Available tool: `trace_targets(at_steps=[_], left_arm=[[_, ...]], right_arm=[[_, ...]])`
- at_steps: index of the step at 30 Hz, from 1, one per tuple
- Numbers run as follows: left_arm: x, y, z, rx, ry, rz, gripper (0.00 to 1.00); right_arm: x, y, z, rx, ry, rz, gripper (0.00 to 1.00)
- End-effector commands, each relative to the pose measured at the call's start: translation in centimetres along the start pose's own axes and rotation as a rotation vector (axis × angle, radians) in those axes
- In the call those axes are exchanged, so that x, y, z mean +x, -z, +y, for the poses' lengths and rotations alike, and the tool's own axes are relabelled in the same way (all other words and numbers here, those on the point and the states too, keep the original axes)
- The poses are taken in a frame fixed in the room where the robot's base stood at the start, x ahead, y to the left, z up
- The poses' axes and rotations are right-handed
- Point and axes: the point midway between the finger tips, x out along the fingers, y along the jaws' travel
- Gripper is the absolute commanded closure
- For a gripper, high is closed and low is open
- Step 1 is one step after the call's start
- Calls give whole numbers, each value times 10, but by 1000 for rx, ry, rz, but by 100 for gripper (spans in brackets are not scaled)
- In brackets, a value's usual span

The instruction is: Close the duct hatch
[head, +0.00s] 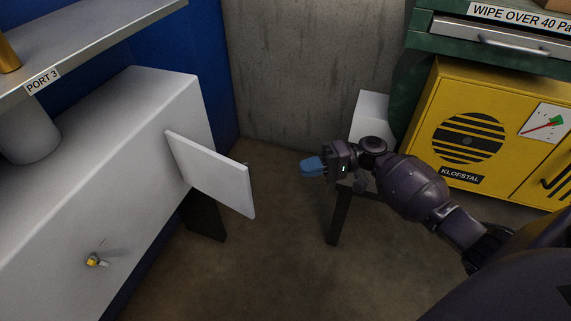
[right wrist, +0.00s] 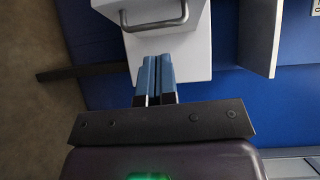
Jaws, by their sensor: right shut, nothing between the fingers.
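The duct hatch (head: 212,175) is a flat white panel standing swung out from the end of the white duct (head: 178,95) at the left of the head view. My right gripper (head: 312,167) is to the right of the hatch, apart from it, with blue fingers pointing left. In the right wrist view its two fingers (right wrist: 156,78) are pressed together with nothing between them. Ahead of them is a white surface with a grey bar handle (right wrist: 155,22); I cannot tell for sure which part this is. My left gripper is out of view.
A grey shelf (head: 95,40) marked PORT 3 overhangs the duct. A yellow cabinet (head: 490,130) stands at the right under a green unit with a drawer (head: 500,38). A white block (head: 370,112) is behind my right wrist. The floor (head: 270,250) between is clear.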

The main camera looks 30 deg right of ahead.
Motion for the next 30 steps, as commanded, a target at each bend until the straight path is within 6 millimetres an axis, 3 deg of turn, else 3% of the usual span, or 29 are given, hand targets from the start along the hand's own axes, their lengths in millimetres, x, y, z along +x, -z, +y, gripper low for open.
trace_targets(at_steps=[8, 24, 30], left_arm=[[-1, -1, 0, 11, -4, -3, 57], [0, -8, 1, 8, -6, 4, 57], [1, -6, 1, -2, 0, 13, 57]], right_arm=[[10, 8, -10, 2, 52, -16, 100], [100, 6, -13, 2, 50, -16, 100], [118, -13, -14, 4, 50, -15, 100]])
